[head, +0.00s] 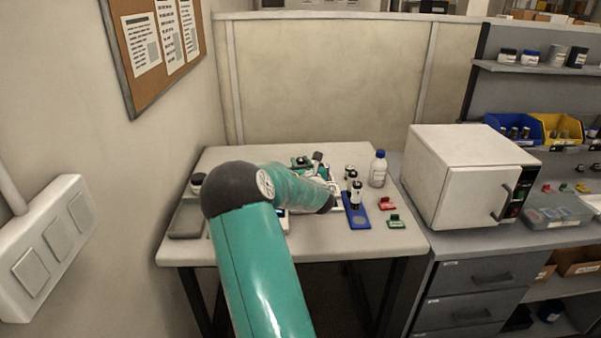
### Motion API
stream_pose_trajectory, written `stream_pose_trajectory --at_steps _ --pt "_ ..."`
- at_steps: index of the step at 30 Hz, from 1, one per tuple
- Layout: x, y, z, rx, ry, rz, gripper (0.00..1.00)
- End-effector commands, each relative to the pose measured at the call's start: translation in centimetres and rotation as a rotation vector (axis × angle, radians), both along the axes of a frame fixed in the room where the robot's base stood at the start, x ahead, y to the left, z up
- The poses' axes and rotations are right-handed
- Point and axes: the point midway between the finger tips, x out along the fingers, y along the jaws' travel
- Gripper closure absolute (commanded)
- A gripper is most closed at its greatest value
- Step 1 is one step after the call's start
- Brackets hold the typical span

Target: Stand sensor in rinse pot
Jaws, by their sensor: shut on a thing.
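My teal arm reaches over the white table, and my gripper (338,191) is at its far end, small and partly hidden by the wrist. It is at the left side of an upright black-and-white cylinder (356,195), which looks like the sensor, and appears shut on it. The exact contact is too small to make out. The cylinder is at a blue holder (357,219); I cannot tell whether it rests in it. Just behind stands a small pale pot with a dark top (350,173); I cannot tell if it is the rinse pot.
A white bottle with a blue cap (378,169) stands at the back right. A red piece (387,204) and a green piece (396,222) lie right of the holder. A grey tray (187,220) and a dark-lidded jar (197,183) are at left. A white oven (465,178) stands right.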

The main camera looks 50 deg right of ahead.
Motion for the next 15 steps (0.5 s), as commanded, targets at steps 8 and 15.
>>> stream_pose_trajectory --at_steps 8,15 --pt "0.4 -0.4 -3.3 0.001 0.000 0.000 0.98" --pt "0.4 -0.4 -3.6 -0.002 -0.002 0.000 0.98"
